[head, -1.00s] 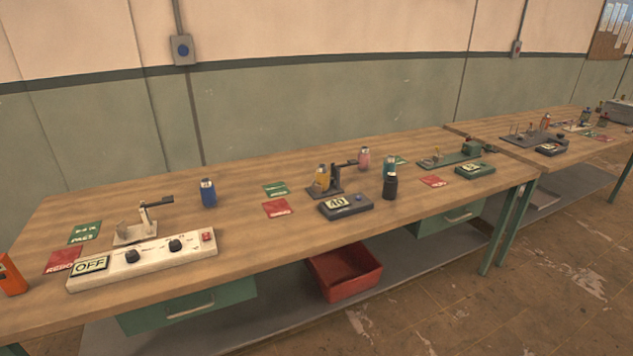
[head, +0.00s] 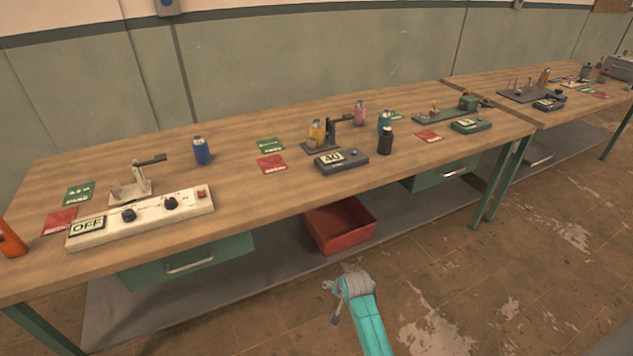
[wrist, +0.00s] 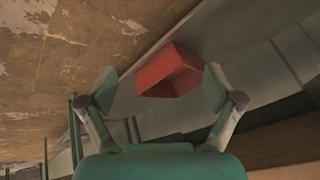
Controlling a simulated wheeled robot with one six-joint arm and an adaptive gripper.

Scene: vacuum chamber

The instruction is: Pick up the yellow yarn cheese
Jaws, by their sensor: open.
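The yellow yarn cheese (head: 316,132) is a small yellow cylinder on the table in the head view. It stands at a dark bracket stand (head: 322,149) behind the grey box reading 40 (head: 341,161), and I cannot tell how it is seated. My gripper (head: 331,301) is low in front of the table, well below and apart from the cheese. In the wrist view my gripper (wrist: 160,88) has its two fingers wide apart, with nothing between them. The cheese does not show in the wrist view.
A red bin (head: 310,233) sits on the lower shelf, also in the wrist view (wrist: 147,80). Near the cheese stand a pink cylinder (head: 360,112), a teal one (head: 384,121) and a black one (head: 385,143). A blue cylinder (head: 202,150) is further left. Bare wooden tabletop (head: 235,195) lies between.

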